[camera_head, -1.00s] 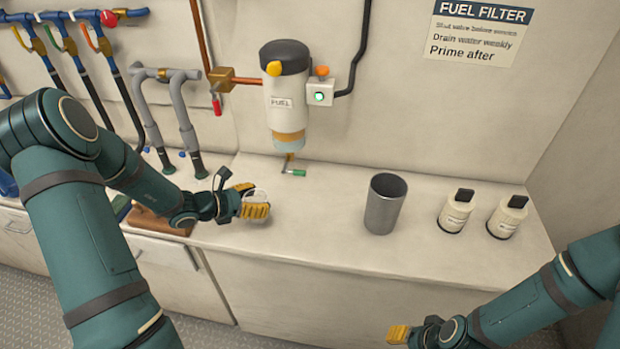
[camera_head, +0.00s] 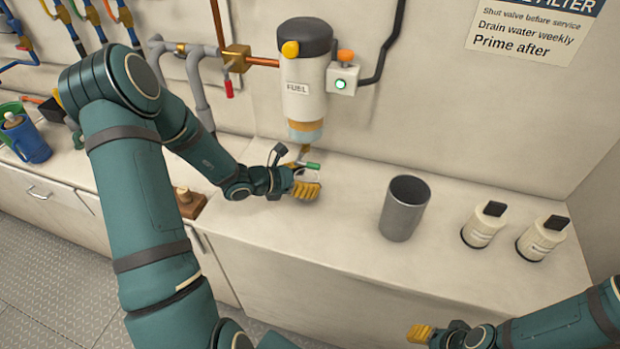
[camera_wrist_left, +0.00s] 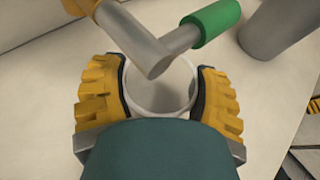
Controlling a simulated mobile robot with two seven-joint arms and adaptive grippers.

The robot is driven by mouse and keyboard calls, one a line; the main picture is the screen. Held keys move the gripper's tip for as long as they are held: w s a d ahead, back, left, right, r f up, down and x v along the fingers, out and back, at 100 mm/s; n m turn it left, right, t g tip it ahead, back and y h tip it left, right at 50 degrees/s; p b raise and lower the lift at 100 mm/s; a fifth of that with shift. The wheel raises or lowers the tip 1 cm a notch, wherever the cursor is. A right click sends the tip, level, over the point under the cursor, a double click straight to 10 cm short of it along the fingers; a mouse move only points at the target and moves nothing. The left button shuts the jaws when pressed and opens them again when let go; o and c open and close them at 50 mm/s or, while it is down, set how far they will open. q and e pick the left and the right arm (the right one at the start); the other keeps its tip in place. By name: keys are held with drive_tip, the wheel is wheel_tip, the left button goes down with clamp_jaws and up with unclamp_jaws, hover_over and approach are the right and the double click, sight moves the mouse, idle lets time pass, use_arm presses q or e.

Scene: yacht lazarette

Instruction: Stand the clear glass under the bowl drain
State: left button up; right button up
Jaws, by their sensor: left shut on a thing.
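The clear glass (camera_wrist_left: 160,92) is between the yellow finger pads of my left gripper (camera_head: 305,184), which is shut on it. In the left wrist view the drain spout (camera_wrist_left: 150,55) with its green-handled lever (camera_wrist_left: 212,22) crosses over the glass mouth. The fuel filter (camera_head: 304,75) with its amber and clear bowl (camera_head: 305,132) hangs on the wall above. The drain (camera_head: 304,152) points down close to the gripper. I cannot tell whether the glass touches the counter. My right gripper (camera_head: 420,333) is low at the front, apart from the glass; its jaw gap is not clear.
A grey metal cup (camera_head: 404,209) stands on the counter (camera_head: 345,220) to the right, with two white filter canisters (camera_head: 484,225) beyond it. A brown block (camera_head: 191,203) and a blue jug (camera_head: 28,140) are at the left. Counter between gripper and cup is clear.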

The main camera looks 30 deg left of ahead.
use_arm(q)
drive_tip(key=shift+s+a+r, duration=0.15)
drive_tip(key=shift+s+a, duration=0.05)
drive_tip(key=shift+s, duration=0.1)
drive_tip(key=shift+w+d, duration=0.2)
drive_tip(key=shift+d, duration=0.1)
drive_tip(key=shift+f, duration=0.25)
drive_tip(key=o, duration=1.3)
drive_tip(key=shift+s+a+r, duration=0.1)
drive_tip(key=shift+a, duration=0.05)
